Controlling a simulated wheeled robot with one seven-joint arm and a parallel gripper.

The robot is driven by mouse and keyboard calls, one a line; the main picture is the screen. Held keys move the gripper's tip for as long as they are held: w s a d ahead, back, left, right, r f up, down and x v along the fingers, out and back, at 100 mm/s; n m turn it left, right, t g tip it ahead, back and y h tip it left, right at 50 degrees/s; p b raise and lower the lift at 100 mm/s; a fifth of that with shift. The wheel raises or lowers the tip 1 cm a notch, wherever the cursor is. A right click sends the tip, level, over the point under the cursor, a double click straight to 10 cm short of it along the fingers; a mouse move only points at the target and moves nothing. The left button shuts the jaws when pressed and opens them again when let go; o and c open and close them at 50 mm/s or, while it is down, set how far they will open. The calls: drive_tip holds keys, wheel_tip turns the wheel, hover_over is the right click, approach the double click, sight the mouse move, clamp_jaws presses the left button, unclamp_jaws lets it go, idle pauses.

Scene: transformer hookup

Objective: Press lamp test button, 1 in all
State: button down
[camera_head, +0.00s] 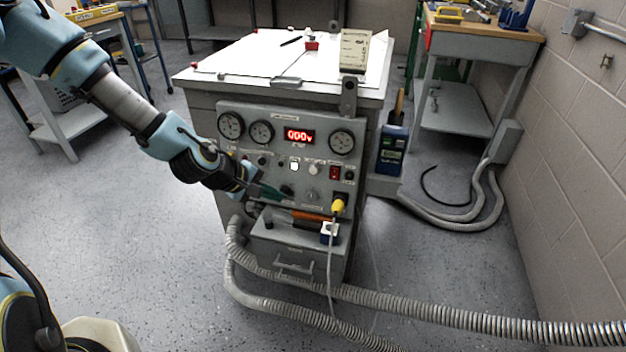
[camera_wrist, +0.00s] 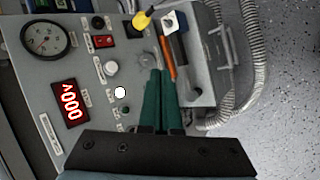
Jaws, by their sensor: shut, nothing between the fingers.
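The grey control panel (camera_head: 230,155) faces me on the cabinet front. A white, bright round button (camera_head: 294,166) sits below the red display, and it also shows in the wrist view (camera_wrist: 120,92). A pale round button (camera_head: 313,168) is just right of it, also in the wrist view (camera_wrist: 110,68). The labels are too small to read, so I cannot tell which control is the lamp test button. My gripper (camera_head: 284,195) has green fingers, shut and empty, in front of the lower panel. In the wrist view the fingers (camera_wrist: 163,78) lie beside the white button, apart from it.
A red display (camera_head: 299,136), several gauges, a red rocker switch (camera_head: 335,172) and a grey knob (camera_head: 310,196) are on the panel. A yellow plug (camera_head: 338,206) with a cable sticks out at lower right. An orange-handled tool (camera_head: 308,215) lies on the shelf below.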

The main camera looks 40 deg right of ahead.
sight(314, 170)
drive_tip(key=shift+n+h, duration=0.6)
drive_tip(key=shift+h, duration=0.2)
drive_tip(key=d, duration=0.1)
drive_tip(key=s+d, duration=0.1)
drive_tip(key=d, duration=0.1)
drive_tip(key=s+d, duration=0.1)
drive_tip(key=shift+s+d+f, duration=0.1)
drive_tip(key=shift+d+f, duration=0.2)
drive_tip(key=shift+d, duration=0.1)
drive_tip(key=shift+b, duration=0.35)
drive_tip(key=shift+w+d+f+b, duration=0.25)
drive_tip(key=shift+w+d+b, duration=0.15)
drive_tip(key=shift+w+d, duration=0.6)
drive_tip(key=shift+w+d+f+b, duration=0.25)
drive_tip(key=shift+w+d+b, duration=0.25)
drive_tip(key=shift+d, duration=0.9)
drive_tip(key=shift+w+d+f+b, duration=0.3)
drive_tip(key=shift+w+d, duration=0.55)
drive_tip(key=shift+d, duration=0.35)
drive_tip(key=shift+d, duration=0.15)
drive_tip(key=shift+w+d, duration=0.2)
